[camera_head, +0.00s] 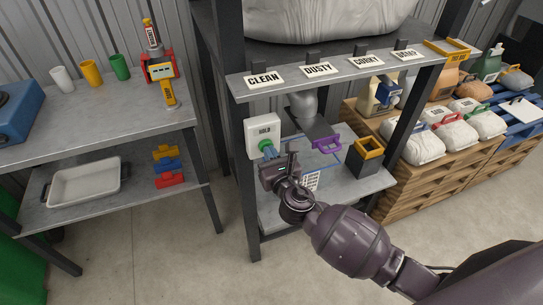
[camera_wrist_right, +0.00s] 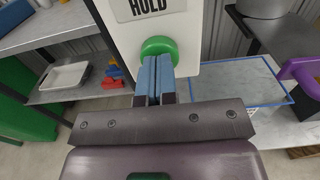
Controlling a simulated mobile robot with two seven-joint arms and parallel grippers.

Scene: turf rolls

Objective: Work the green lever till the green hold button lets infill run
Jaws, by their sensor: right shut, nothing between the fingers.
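The white HOLD box (camera_head: 263,130) is fixed to the left post of the dispenser frame. Its round green hold button (camera_head: 265,145) faces my right gripper (camera_head: 270,153). In the right wrist view the green button (camera_wrist_right: 158,46) sits straight ahead under the HOLD label. My right gripper's blue fingers (camera_wrist_right: 155,68) are shut together and empty, with their tips at the button's lower face; they appear to touch it, but how far it is pressed I cannot tell. I make out no green lever; a purple handle (camera_head: 327,143) shows below the grey spout. My left gripper is out of view.
A shelf edge with CLEAN (camera_head: 264,79), DUSTY and other labels overhangs the box. A blue outline (camera_wrist_right: 245,82) marks the lower shelf, beside a black box with a yellow rim (camera_head: 367,150). A bench with cups stands left; filled bags (camera_head: 455,138) lie on crates right.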

